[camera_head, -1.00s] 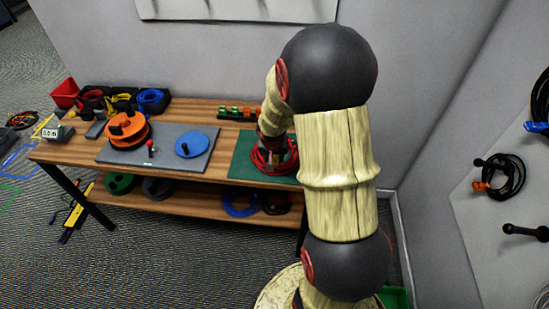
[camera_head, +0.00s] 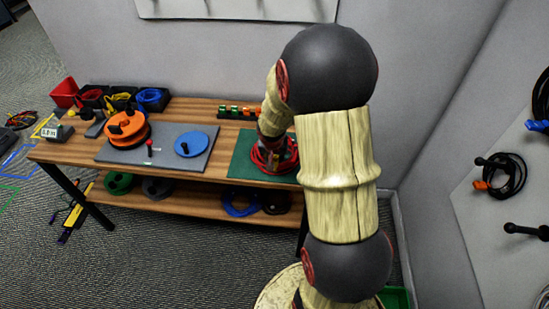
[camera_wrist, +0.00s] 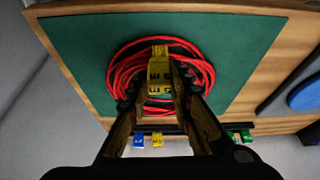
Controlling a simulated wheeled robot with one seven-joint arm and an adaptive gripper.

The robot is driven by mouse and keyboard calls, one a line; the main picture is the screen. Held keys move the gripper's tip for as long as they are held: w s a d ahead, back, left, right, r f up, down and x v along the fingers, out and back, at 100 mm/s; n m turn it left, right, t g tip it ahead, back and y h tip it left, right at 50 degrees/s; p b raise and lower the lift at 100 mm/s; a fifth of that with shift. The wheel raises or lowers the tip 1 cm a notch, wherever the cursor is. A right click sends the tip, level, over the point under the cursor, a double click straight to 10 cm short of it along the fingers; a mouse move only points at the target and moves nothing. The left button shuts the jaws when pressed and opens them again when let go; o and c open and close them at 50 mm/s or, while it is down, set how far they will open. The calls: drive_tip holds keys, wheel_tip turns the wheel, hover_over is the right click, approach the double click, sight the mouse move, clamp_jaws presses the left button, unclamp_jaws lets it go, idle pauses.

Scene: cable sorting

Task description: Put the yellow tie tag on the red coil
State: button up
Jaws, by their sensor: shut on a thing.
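The red coil (camera_wrist: 205,70) lies flat on a green mat (camera_wrist: 80,40). It also shows in the head view (camera_head: 258,163) at the right end of the table. My gripper (camera_wrist: 160,88) is shut on the yellow tie tag (camera_wrist: 159,70), which has dark markings and is between the fingertips. The tag is over the coil, and its far end overlaps the coil's far strands in the wrist view. I cannot tell whether it touches them. In the head view my gripper (camera_head: 272,150) is low over the coil, and the tag cannot be made out.
A rack of coloured tags (camera_head: 238,112) stands at the table's back edge behind the mat. A grey mat (camera_head: 165,160) to the left holds an orange reel (camera_head: 128,128) and a blue disc (camera_head: 191,145). Dark bins (camera_head: 120,98) with coloured cables stand at the back left.

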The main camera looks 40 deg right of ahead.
drive_tip(key=o, duration=0.8)
drive_tip(key=shift+c, duration=0.2)
drive_tip(key=shift+o, duration=0.3)
drive_tip(key=v, duration=1.2)
drive_tip(key=s+a+n+g+y, duration=0.1)
drive_tip(key=s+a+n+g, duration=0.15)
drive_tip(key=s+a, duration=0.3)
drive_tip(key=s+a+r+n+t+y, duration=0.1)
drive_tip(key=s+a+r+n+t, duration=0.1)
drive_tip(key=a+r, duration=0.5)
drive_tip(key=s+a+r+n+t+y, duration=0.1)
drive_tip(key=s+a+r+n+t, duration=0.2)
drive_tip(key=a, duration=0.9)
drive_tip(key=s+r+n, duration=0.2)
drive_tip(key=s+r, duration=0.2)
drive_tip(key=shift+s+r, duration=0.3)
drive_tip(key=shift+r, duration=0.1)
